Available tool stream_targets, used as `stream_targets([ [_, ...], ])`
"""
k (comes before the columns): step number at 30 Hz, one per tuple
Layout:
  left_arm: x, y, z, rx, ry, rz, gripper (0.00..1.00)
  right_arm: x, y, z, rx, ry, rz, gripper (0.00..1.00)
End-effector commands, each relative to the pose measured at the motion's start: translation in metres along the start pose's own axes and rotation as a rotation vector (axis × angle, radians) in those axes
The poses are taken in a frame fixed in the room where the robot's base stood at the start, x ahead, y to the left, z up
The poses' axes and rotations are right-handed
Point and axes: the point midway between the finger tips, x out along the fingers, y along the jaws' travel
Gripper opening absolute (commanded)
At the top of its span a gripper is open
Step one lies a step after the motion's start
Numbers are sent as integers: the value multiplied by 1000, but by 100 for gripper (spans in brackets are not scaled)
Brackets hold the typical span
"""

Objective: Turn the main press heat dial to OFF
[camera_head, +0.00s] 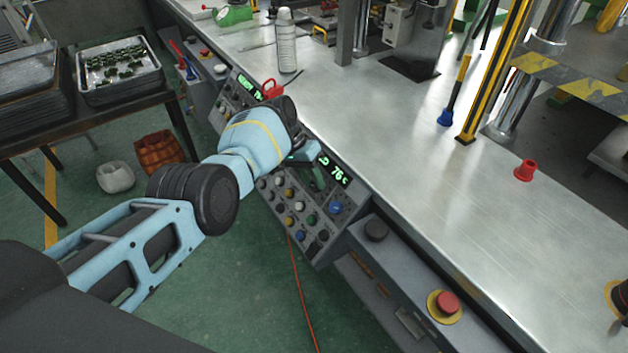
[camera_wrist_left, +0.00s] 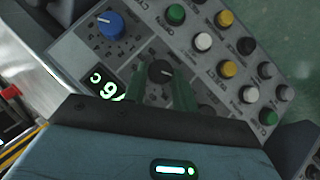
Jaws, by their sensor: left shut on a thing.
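My left arm reaches from the left in the head view to the sloped grey control panel (camera_head: 323,238) on the front of the bench. My left gripper (camera_wrist_left: 161,88) has its two green fingers on either side of a small black dial (camera_wrist_left: 160,70) with a white pointer mark, and is shut on it. In the head view the gripper (camera_head: 310,172) is beside the green digital display (camera_head: 333,170), which reads 76, and mostly hides the dial. The display is partly covered in the left wrist view (camera_wrist_left: 106,84). The dial's label is not readable. My right gripper is not in view.
A blue knob (camera_head: 336,208) and several coloured push buttons sit close to the gripper on the panel. A red emergency stop (camera_head: 446,303) is farther right.

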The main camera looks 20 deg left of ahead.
Motion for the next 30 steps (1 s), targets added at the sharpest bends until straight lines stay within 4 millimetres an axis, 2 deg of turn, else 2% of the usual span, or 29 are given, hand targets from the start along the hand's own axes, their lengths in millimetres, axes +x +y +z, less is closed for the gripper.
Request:
stream_targets([
  [6,3,-2,2,-60,-4,50,5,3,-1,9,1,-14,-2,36],
  [23,2,-2,2,-81,-5,68,5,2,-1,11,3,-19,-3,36],
  [24,2,-2,2,-81,-5,68,31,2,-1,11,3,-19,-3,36],
  [28,2,-2,1,-80,-4,67,48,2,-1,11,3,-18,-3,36],
  [30,1,-2,1,-80,-3,67,49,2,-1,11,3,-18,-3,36],
])
